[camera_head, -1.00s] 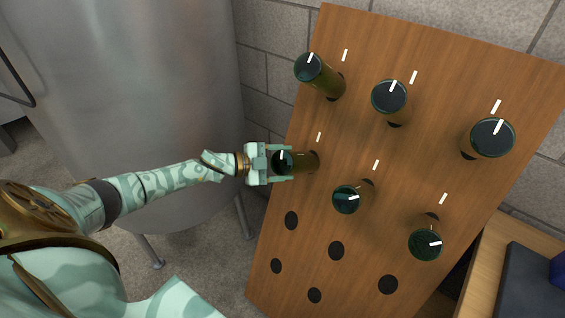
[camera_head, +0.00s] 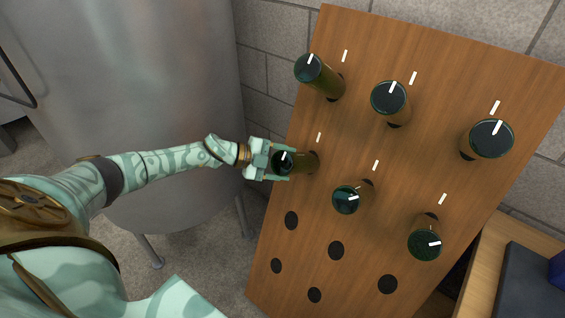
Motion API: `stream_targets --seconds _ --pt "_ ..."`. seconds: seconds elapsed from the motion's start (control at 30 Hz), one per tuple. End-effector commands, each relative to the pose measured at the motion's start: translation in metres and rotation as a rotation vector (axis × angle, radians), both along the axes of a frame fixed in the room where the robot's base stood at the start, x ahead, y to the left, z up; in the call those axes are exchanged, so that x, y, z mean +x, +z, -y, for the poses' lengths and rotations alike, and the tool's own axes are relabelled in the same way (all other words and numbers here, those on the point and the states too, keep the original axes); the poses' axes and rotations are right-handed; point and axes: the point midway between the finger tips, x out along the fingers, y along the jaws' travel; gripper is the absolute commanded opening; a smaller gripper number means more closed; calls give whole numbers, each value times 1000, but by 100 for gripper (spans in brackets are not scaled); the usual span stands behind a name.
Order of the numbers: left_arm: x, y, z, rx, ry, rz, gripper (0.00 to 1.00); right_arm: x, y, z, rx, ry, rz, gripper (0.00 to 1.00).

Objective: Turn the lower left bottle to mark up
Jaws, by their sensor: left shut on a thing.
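The lower left bottle (camera_head: 305,162) sticks out of its hole in the wooden board (camera_head: 440,80), dark green, at the left of the second row. The white mark on its base points up, tilted slightly right, much like the white line (camera_head: 319,137) on the board above it. My left gripper (camera_head: 285,163) is shut on this bottle near its base, one finger above and one below. The fingers hide part of the bottle's edge. My right gripper is not in view.
Three upper bottles, such as the upper left one (camera_head: 312,70), have marks pointing up. A steel tank (camera_head: 150,80) stands behind my left arm. Empty holes lie below.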

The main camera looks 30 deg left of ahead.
Motion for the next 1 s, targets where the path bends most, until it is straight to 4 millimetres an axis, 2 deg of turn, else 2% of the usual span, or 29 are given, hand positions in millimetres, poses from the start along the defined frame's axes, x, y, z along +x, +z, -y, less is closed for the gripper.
stream_targets --seconds 0.1,0.13,0.2,0.57,0.77,1.0 --pt "0 -1 0 1 -1 0 42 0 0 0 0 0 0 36" --pt "0 -1 0 1 -1 0 73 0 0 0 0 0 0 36" --pt "0 -1 0 1 0 1 87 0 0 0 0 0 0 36" --pt "-5 2 -5 0 1 -2 87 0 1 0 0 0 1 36" --pt "-31 18 -32 3 1 -3 87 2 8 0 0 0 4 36" --pt "-73 43 -75 3 0 -5 87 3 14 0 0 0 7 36"
